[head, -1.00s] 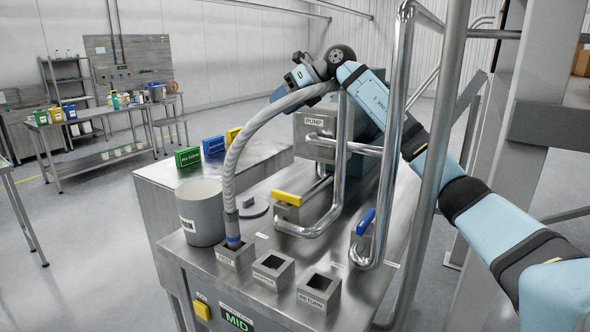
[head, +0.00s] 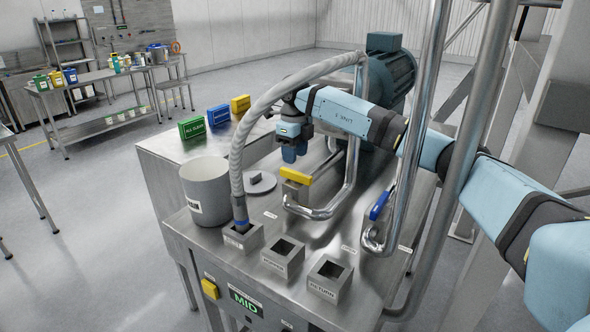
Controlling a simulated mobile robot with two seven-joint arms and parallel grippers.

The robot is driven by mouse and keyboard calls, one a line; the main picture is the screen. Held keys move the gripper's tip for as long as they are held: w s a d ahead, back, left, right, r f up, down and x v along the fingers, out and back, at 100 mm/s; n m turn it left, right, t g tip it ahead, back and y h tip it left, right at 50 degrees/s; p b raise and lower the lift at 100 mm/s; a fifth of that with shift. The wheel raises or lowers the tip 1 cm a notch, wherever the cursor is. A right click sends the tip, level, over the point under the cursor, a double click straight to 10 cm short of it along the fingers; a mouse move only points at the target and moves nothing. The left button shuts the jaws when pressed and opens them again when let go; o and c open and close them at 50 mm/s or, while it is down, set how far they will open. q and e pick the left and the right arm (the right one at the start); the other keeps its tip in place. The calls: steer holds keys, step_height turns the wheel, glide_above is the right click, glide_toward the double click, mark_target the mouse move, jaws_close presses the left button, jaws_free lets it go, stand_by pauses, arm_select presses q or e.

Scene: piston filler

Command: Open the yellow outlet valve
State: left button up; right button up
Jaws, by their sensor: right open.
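The yellow outlet valve handle (head: 297,176) lies level on a grey valve block on the steel bench top, beside a bent steel pipe. My right gripper (head: 290,157) points down just above and slightly left of the yellow handle. It is open and holds nothing; I see no contact with the handle. The gap between its fingers is hard to make out from here. My left gripper is not in view.
A grey hose (head: 248,124) arches past the gripper's left. Steel pipes (head: 418,110) stand close to my right arm. A blue valve handle (head: 380,204), a grey bucket (head: 205,199) and square sockets (head: 283,258) are on the bench. Coloured signs (head: 218,117) stand behind.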

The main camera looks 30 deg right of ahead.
mark_target(295, 172)
step_height(295, 172, down, 6)
steer(key=shift+f+p, duration=0.15)
steer(key=shift+p, duration=0.25)
steer(key=shift+c, duration=0.2)
jaws_close()
